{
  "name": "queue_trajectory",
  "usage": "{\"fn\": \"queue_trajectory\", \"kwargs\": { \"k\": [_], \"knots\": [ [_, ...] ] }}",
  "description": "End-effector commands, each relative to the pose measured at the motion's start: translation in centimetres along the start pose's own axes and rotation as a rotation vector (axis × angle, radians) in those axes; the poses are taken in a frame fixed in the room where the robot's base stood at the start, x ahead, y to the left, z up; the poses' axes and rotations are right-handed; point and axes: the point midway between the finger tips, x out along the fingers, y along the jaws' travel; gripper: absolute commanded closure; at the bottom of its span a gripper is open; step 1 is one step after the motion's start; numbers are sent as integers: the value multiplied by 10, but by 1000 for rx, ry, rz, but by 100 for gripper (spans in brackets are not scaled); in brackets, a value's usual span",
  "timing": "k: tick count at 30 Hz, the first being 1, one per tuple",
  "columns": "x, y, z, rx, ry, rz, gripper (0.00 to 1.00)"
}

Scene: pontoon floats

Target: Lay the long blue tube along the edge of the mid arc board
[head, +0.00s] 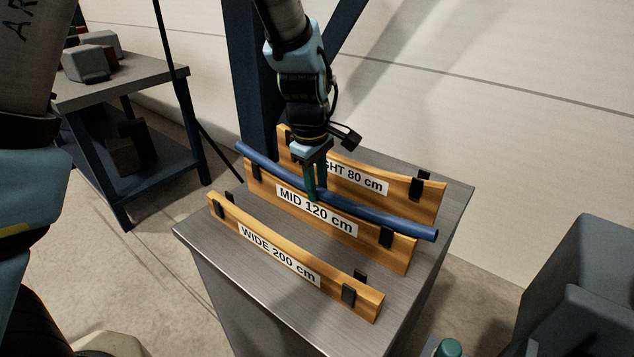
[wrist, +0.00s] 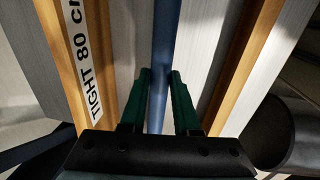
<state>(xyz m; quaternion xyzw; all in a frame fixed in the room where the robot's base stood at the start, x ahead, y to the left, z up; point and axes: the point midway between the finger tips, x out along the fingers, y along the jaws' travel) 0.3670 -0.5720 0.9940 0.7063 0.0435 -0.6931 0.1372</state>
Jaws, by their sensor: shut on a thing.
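The long blue tube (head: 405,226) runs lengthwise at the top edge of the mid arc board (head: 275,188), its right end sticking out past the board. My gripper (head: 315,192) points down with its green fingers shut on the tube near its middle. In the wrist view the tube (wrist: 161,40) passes between the fingertips (wrist: 158,78). Grey surface shows on both sides of the tube there. I cannot tell whether the tube touches the mid board's edge or hangs slightly above or behind it.
The tight board (head: 428,205) stands behind and the wide board (head: 362,304) in front, all on a grey table (head: 205,240). Black clips (head: 386,237) sit on the boards. A dark post (head: 250,80) rises behind. Another bench (head: 130,85) stands at left, grey boxes (head: 580,290) at right.

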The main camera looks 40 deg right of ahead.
Motion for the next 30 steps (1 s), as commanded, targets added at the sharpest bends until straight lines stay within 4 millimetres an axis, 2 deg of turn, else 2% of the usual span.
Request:
{"fn": "queue_trajectory", "kwargs": {
  "k": [9,10,19,26,30],
  "knots": [
    [1,0,0,0,0,1,100],
    [1,0,0,0,0,1,69],
    [1,0,0,0,0,1,35],
    [1,0,0,0,0,0,35],
    [-6,1,0,1,0,3,35]
  ]
}}
